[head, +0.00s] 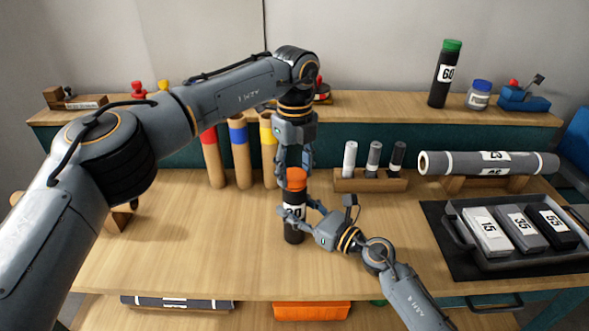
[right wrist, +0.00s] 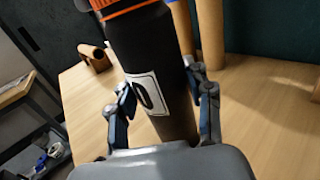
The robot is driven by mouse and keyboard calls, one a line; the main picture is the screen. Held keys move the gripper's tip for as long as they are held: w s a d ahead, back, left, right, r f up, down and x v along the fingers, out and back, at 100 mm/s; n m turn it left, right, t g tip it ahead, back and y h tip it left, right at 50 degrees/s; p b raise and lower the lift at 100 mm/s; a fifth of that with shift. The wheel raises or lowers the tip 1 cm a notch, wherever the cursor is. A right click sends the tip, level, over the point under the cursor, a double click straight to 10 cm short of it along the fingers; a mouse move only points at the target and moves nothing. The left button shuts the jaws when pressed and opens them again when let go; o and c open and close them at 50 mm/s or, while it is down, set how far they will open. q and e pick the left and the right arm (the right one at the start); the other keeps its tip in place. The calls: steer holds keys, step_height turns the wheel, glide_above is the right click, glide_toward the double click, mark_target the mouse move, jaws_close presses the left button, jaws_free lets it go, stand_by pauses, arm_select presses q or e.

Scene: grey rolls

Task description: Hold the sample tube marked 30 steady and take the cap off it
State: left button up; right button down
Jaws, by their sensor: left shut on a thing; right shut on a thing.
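The sample tube (head: 294,229) is black with a white label whose number is partly covered, and stands upright on the table. It also shows in the right wrist view (right wrist: 150,58). Its orange cap (head: 297,183) is on top, and a strip of it shows in the right wrist view (right wrist: 122,6). My left gripper (head: 295,170) points down from above and is shut on the cap. My right gripper (head: 300,212) comes from the right and is shut on the tube's body, with one finger on each side in the right wrist view (right wrist: 163,100).
Another tube marked 60 (head: 446,75) with a green cap stands on the back shelf. A rack (head: 370,184) with three small vials, a grey roll (head: 487,163) on a stand, and a tray (head: 463,229) of marked blocks are to the right. Cardboard tubes (head: 240,165) stand behind. The front-left table is clear.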

mark_target(295, 175)
arm_select(q)
steer(key=shift+r, duration=0.1)
stand_by(0.7)
steer(key=shift+r, duration=0.95)
steer(key=shift+r, duration=2.05)
arm_select(e)
steer(key=shift+c, duration=2.4)
jaws_free()
